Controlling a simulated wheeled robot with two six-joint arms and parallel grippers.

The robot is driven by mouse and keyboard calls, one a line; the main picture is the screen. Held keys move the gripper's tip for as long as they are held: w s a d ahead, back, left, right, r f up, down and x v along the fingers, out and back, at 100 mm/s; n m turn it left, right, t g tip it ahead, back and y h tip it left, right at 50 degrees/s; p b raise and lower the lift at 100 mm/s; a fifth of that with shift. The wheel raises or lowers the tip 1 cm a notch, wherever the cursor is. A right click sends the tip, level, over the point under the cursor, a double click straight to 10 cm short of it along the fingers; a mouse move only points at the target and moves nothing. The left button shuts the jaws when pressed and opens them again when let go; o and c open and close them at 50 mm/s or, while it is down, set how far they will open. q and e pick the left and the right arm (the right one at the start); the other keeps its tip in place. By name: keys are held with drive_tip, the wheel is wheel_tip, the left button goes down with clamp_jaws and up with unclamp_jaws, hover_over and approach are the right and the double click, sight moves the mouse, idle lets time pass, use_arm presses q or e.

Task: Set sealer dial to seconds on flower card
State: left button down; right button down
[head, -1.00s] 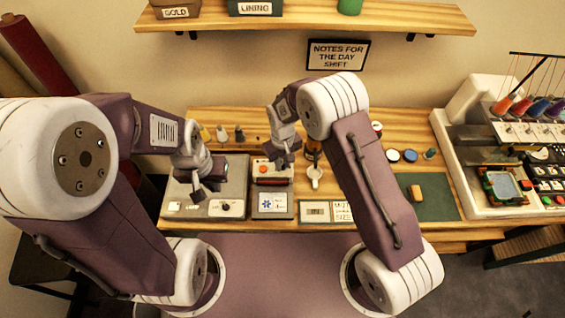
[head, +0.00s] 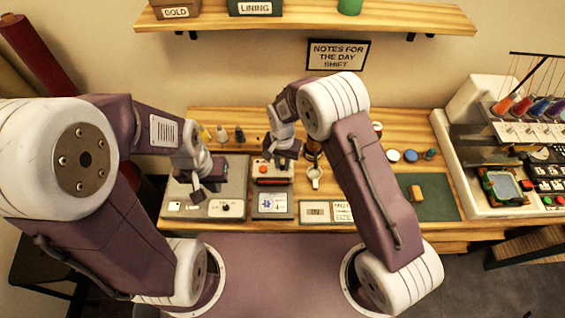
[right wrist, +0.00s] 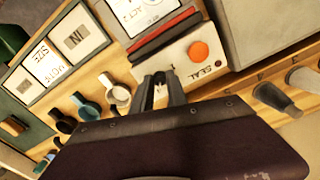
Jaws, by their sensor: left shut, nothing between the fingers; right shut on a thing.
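The sealer (head: 273,191) is a grey box with an orange button, a red bar and a "SEAL" label, also seen in the right wrist view (right wrist: 175,52). A card with a blue flower (head: 265,204) is on its front part; its print is too small to read in the head view. My right gripper (right wrist: 160,88) is shut at the sealer's top beside the orange button. The dial is hidden between its fingers. The right gripper also shows in the head view (head: 283,158). My left gripper (head: 207,193) is shut and empty above the grey machine.
The grey machine (head: 232,185) with a small dark knob stands left of the sealer. An embroidery machine (head: 480,200) stands at far right.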

sight(283, 165)
drive_tip(key=shift+w+r+m, duration=0.1)
drive_tip(key=shift+w+m, duration=0.05)
drive_tip(key=shift+m, duration=0.35)
drive_tip(key=c, duration=1.3)
unclamp_jaws()
wheel_tip(283, 165, up, 9)
drive_tip(key=shift+f+b, duration=0.1)
drive_tip(key=shift+b, duration=0.55)
